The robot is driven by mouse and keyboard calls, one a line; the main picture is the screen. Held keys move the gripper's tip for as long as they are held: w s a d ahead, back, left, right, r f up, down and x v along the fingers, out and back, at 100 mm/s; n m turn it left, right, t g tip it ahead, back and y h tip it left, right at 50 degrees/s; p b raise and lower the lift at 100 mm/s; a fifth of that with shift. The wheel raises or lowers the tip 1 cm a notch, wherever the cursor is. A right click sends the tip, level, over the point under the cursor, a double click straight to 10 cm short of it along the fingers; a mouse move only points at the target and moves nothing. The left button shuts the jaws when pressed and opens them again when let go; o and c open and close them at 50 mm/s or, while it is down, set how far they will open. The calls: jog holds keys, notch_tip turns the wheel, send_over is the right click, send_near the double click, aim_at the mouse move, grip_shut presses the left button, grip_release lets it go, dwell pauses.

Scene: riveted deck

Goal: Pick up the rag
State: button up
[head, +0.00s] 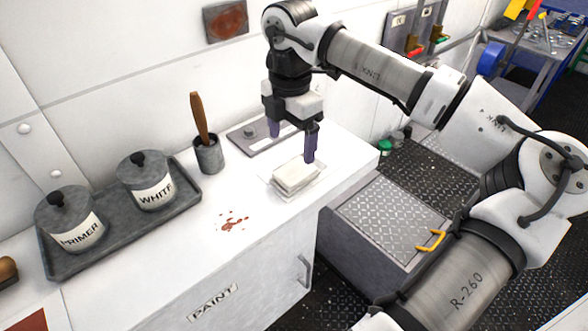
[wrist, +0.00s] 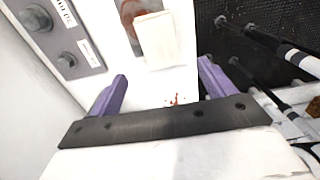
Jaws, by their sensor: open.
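The rag (head: 296,176) looks like a folded cream-white cloth lying flat on the white counter top, near its right end. In the wrist view the rag (wrist: 161,40) shows ahead of the fingers, near the top centre. My gripper (head: 291,142) is open, its purple fingers pointing down above and just behind the rag in the head view. In the wrist view my gripper (wrist: 160,82) has nothing between its spread fingers. The right finger overlaps the rag's far side in the head view; whether they touch is hard to tell.
Red-brown flecks (head: 233,222) mark the counter. A wall rises behind; the counter edge is close right.

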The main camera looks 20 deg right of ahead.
aim_at(291, 171)
jog(key=shift+w+f+p, duration=0.1)
jog(key=shift+f+p, duration=1.05)
jog(key=shift+f, duration=2.85)
jog(key=c, duration=1.1)
notch_tip(291, 171, up, 10)
jog(key=shift+r+b, duration=0.1)
jog(key=shift+b, duration=1.05)
jog(key=o, duration=0.4)
jog(key=shift+c, duration=1.4)
